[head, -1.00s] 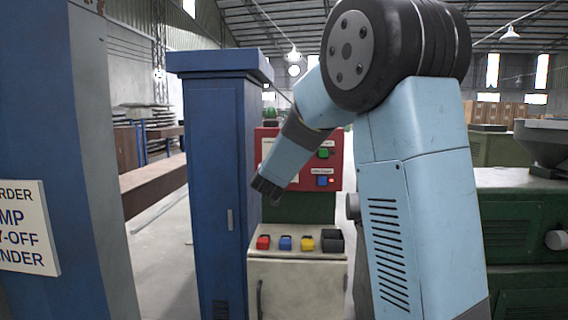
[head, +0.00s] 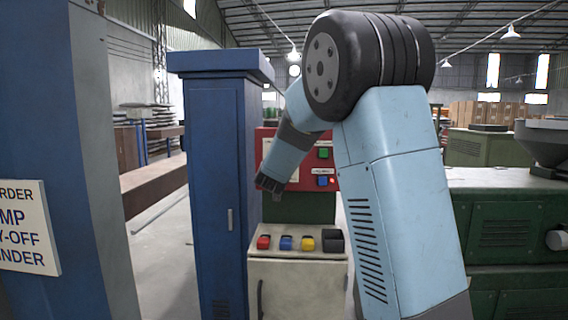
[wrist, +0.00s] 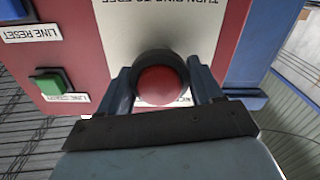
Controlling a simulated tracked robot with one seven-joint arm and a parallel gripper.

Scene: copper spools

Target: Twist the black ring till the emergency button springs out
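The emergency button (wrist: 160,85) is a round red cap in the wrist view, in front of a pale label plate on the red panel (wrist: 95,45). The black ring (wrist: 157,57) encircles the cap; its far upper rim shows best. My gripper (wrist: 161,70) has its two fingers apart, one on each side of the ring. The fingers look very close to the ring, but I cannot tell whether they touch it. In the head view my gripper (head: 268,184) points down-left before the panel (head: 269,146), and the button and ring are not visible.
A green button (wrist: 50,82) and a blue button (wrist: 12,10) sit on the same panel. A tall blue cabinet (head: 215,170) stands close left of my gripper. Below is a pale console (head: 298,285) with red, blue and yellow blocks and a dark box.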

